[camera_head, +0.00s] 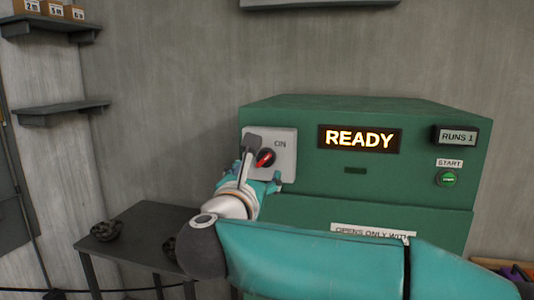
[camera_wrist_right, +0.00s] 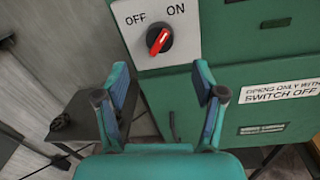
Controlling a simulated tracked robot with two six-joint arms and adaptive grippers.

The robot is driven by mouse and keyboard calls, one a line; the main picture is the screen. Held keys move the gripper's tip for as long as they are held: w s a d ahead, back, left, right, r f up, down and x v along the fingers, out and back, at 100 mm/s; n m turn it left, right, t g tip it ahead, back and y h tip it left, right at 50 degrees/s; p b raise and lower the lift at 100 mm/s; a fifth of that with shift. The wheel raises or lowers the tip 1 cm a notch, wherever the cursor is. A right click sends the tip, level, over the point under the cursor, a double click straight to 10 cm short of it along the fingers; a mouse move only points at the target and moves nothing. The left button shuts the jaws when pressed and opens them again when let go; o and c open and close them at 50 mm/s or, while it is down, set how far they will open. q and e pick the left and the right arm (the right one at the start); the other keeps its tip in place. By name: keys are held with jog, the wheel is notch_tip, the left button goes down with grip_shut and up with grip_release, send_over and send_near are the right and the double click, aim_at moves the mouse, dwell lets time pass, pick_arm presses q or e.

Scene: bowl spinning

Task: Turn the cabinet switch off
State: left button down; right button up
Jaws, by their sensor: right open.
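The cabinet switch is a red knob (camera_head: 265,158) on a light grey plate (camera_head: 287,150) at the left of the green cabinet (camera_head: 440,215). In the right wrist view the red knob (camera_wrist_right: 159,39) sits on the plate (camera_wrist_right: 188,44) marked OFF on the left and ON on the right. Its handle slants up and right, toward ON. My right gripper (camera_head: 262,168) is in front of the plate and covers part of it, including the OFF label. In the wrist view its two fingers (camera_wrist_right: 163,88) are spread, empty, below the knob and apart from it. My left gripper is not in view.
The cabinet's lit display (camera_head: 360,138) reads READY. A RUNS 1 counter (camera_head: 457,136) and a green START button (camera_head: 448,178) are at its right. A dark side table (camera_head: 145,225) with dark round objects stands left. Shelves (camera_head: 62,108) hang on the left wall.

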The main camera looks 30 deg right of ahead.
aim_at(264, 161)
jog(key=p+x, duration=0.3)
jog(key=x, duration=0.5)
jog(key=shift+w+d, duration=0.2)
jog(key=shift+f, duration=0.1)
